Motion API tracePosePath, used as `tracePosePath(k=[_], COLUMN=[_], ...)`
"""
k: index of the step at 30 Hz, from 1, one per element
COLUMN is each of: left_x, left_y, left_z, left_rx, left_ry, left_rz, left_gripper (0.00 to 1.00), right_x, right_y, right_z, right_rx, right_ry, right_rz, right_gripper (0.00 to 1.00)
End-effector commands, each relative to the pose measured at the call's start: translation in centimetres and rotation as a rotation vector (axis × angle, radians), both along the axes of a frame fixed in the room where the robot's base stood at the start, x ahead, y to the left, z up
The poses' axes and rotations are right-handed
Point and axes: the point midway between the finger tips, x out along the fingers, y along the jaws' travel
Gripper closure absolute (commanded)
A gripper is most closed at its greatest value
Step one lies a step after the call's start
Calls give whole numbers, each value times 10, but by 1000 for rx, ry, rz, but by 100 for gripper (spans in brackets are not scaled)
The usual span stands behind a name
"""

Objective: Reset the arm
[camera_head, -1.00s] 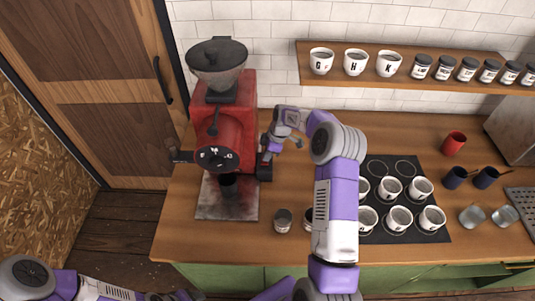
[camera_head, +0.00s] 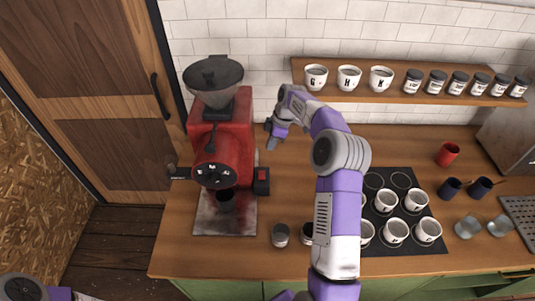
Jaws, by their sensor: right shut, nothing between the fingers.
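My right arm reaches up over the counter. Its gripper (camera_head: 272,142) is shut and empty, in the air just right of the red grinder (camera_head: 222,140), apart from it as far as I can see. My left gripper is out of view; only a part of my left arm shows at the bottom left corner. The red grinder has a dark hopper on top and stands on a worn metal plate (camera_head: 210,222), with a dark cup (camera_head: 225,204) under its front.
A black mat (camera_head: 425,240) holds several white cups. A small jar (camera_head: 280,235) stands at the counter's front, a red mug (camera_head: 447,154) and dark blue cups (camera_head: 479,188) at the right. A wall shelf (camera_head: 397,97) carries lettered cups and jars. Bare counter lies right of the grinder.

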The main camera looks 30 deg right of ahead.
Motion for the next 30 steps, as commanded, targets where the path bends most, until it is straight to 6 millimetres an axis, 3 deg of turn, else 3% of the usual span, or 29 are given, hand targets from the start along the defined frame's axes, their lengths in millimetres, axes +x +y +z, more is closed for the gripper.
tracePosePath(k=[6,22,26,30], left_x=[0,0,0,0], left_y=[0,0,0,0], left_z=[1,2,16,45], left_rx=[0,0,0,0], left_ry=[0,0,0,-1], left_rz=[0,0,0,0], left_gripper=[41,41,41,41], right_x=[0,0,0,0], right_y=[-4,-4,-4,-4], right_z=[11,12,27,56], right_rx=[1,0,0,0], right_ry=[0,0,0,0], right_rz=[1,1,1,1], right_gripper=[100,100,100,100])
